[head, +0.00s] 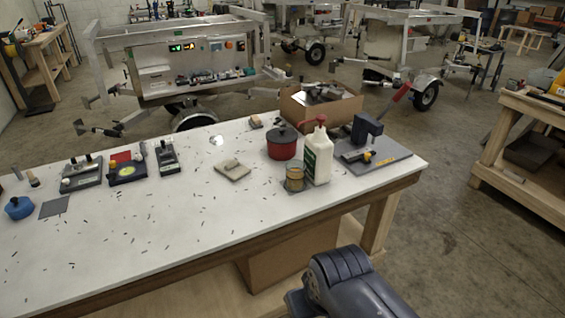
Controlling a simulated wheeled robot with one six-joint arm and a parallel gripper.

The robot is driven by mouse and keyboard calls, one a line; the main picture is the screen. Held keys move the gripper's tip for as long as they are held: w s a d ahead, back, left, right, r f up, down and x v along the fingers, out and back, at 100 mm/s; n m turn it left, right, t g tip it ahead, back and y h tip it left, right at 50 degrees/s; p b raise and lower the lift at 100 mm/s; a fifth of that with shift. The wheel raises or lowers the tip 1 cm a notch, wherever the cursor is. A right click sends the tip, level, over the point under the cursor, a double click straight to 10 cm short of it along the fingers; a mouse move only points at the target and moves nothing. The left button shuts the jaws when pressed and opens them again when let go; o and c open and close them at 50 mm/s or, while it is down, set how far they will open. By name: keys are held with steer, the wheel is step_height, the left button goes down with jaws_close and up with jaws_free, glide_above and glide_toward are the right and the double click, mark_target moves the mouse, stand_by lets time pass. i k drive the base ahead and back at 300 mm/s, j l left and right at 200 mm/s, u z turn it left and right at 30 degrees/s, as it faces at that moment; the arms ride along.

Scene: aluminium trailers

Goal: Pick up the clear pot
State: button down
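A small clear, whitish item (216,140) lies on the white tabletop left of the red pot; it is too small to tell whether it is the clear pot. A red pot (282,146) with a dark lid stands near the back edge. A blue pot (19,208) sits at the far left. A dark part of my arm shows at the bottom right, beyond the table's front edge; my gripper's fingers are not in view.
The workbench (190,235) has bare room at its front middle, strewn with small dark bits. A beige block (233,171) lies mid-table. A blue-grey tool on a grey board (392,162) fills the right end. A cardboard box (330,110) stands behind; trailers stand beyond.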

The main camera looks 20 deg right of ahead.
mark_target(295, 168)
steer(key=i+j+z, duration=0.2)
steer(key=z, duration=0.25)
steer(key=i+j+z, duration=0.3)
steer(key=z, duration=0.2)
steer(key=i+j+z, duration=0.2)
steer(key=j+z, duration=0.25)
